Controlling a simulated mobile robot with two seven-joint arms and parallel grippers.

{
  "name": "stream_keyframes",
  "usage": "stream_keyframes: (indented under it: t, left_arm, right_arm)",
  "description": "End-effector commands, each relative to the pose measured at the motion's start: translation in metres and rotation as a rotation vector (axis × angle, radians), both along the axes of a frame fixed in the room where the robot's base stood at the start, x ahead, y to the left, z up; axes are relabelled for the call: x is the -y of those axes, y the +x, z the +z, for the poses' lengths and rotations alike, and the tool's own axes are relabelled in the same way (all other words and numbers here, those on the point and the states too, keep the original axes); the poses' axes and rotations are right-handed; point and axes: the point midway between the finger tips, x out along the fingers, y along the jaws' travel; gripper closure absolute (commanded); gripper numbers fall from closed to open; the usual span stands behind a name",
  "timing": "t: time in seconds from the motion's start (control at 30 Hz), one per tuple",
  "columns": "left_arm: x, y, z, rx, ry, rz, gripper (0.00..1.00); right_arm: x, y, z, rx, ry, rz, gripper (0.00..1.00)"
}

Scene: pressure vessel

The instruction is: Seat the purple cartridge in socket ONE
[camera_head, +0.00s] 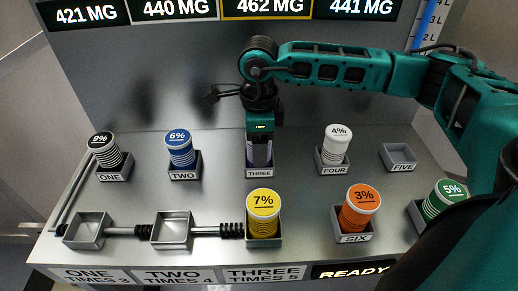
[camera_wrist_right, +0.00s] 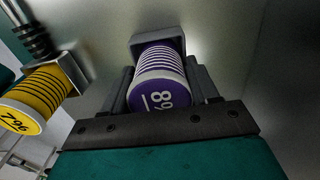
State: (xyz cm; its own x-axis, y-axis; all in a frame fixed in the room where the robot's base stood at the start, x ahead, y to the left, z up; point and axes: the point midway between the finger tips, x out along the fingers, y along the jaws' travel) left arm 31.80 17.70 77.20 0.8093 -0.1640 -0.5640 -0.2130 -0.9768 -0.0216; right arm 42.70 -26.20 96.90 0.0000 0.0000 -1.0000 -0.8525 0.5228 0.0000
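The purple cartridge (camera_wrist_right: 162,80), marked 8%, stands with its far end in a grey holder in the right wrist view. In the head view the purple cartridge (camera_head: 259,153) shows at the THREE holder (camera_head: 259,171), mostly hidden by my right gripper (camera_head: 260,150). The gripper points down over it, with one finger on each side. I cannot tell if the fingers press on it. The front-left socket (camera_head: 86,231), above the plate ONE TIMES 3 (camera_head: 93,276), is empty. My left gripper is not in view.
The middle front socket (camera_head: 170,232) is empty. A yellow cartridge (camera_head: 263,210) sits in the third. Black (camera_head: 105,151), blue (camera_head: 180,149), white (camera_head: 336,145), orange (camera_head: 358,209) and green (camera_head: 443,199) cartridges stand around. Holder FIVE (camera_head: 399,156) is empty.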

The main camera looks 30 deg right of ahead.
Motion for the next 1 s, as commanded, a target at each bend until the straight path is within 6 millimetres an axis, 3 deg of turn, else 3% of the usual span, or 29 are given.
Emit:
stream_keyframes:
  t: [0.07, 0.47, 0.77, 1.0]
  left_arm:
    - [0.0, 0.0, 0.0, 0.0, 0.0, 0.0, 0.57]
    - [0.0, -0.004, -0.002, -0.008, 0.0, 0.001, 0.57]
    - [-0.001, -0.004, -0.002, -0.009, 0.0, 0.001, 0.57]
    - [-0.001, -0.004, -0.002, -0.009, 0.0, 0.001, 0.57]
  right_arm:
    - [0.0, 0.0, 0.0, 0.0, 0.0, 0.0, 0.49]
    - [0.0, 0.0, 0.0, 0.0, 0.0, 0.0, 0.87]
    - [0.0, 0.001, 0.003, 0.003, 0.001, 0.0, 0.88]
    - [0.0, 0.001, 0.027, 0.005, 0.0, 0.0, 0.88]
